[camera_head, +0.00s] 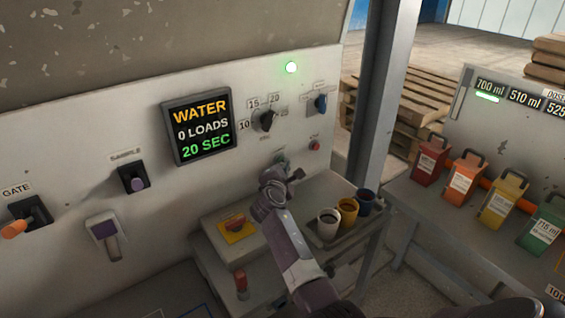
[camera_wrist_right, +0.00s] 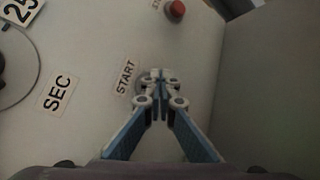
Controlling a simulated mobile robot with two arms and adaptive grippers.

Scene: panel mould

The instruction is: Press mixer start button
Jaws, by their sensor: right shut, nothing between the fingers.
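The mixer start button (camera_head: 281,158) is on the light grey panel, just past the tip of my right gripper in the head view. In the right wrist view the START label (camera_wrist_right: 126,77) is beside the fingertips, and the button there is mostly hidden behind them. My right gripper (camera_head: 277,178) is shut and empty, with its fingers pointing at the panel. Its fingertips (camera_wrist_right: 158,80) overlap the button in the wrist view; I cannot tell whether they touch it. My left gripper is not in view.
A red button (camera_head: 315,146) sits close to the start button. A dial (camera_head: 265,120) and a screen (camera_head: 201,126) reading WATER, 0 LOADS, 20 SEC are to the left. A green lamp (camera_head: 291,67) glows above. Cups stand in a tray (camera_head: 345,238) below right.

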